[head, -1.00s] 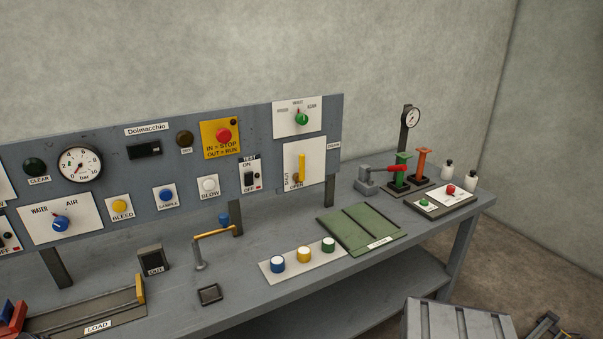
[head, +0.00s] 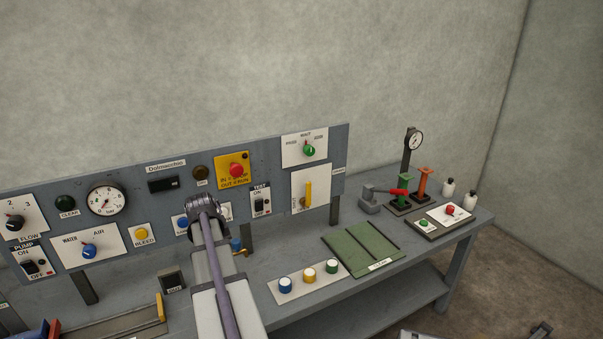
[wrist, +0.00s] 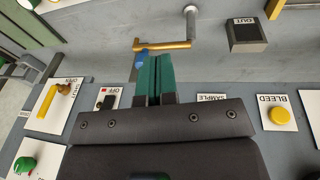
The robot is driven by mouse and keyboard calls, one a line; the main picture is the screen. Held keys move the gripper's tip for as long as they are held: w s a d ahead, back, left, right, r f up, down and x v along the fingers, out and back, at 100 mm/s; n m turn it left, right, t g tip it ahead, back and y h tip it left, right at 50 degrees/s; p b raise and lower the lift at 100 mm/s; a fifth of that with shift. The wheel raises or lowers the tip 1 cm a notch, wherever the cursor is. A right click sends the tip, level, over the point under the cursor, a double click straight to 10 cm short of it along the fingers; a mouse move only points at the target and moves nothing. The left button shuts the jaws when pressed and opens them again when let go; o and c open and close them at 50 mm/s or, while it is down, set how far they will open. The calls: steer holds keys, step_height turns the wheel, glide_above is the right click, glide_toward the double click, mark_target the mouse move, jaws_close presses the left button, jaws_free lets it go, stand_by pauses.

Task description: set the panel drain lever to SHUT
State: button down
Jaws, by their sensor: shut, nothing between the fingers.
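The panel drain lever (head: 308,193) is a yellow bar on a white plate at the right of the panel. It stands about upright in the head view, with lettering at its lower end and left side too small to read there. The lever also shows at the left of the wrist view (wrist: 45,103), where the plate's OPEN label can be read. My gripper (wrist: 153,56) has teal fingers, shut together and empty, apart from the lever. In the head view my arm reaches toward the panel left of the lever, and the fingers are hidden.
A yellow-armed crank (wrist: 163,46) on the bench shows close to my fingertips in the wrist view. A TEST switch (head: 260,202) sits between my arm and the lever plate. Three buttons (head: 308,275) and a green tray (head: 350,245) lie on the bench below the panel.

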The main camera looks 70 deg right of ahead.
steer(key=s+d+r+h+p, duration=0.1)
steer(key=s+d+r, duration=0.2)
steer(key=d, duration=0.6)
steer(key=s+d+r+h+p, duration=0.1)
steer(key=s+d+r+h, duration=0.1)
steer(key=d, duration=0.8)
steer(key=s+d+r+m+h+p, duration=0.1)
steer(key=s+d+r+h+p, duration=0.1)
steer(key=s+d, duration=0.3)
steer(key=d+r, duration=0.1)
steer(key=d, duration=0.3)
steer(key=shift+s+d+r+g, duration=0.15)
steer(key=shift+d+r+g, duration=0.05)
steer(key=shift+r+g, duration=0.2)
steer(key=s+d+f+b, duration=0.3)
steer(key=d+f+b, duration=0.5)
steer(key=shift+s+d, duration=0.15)
steer(key=shift+d, duration=0.25)
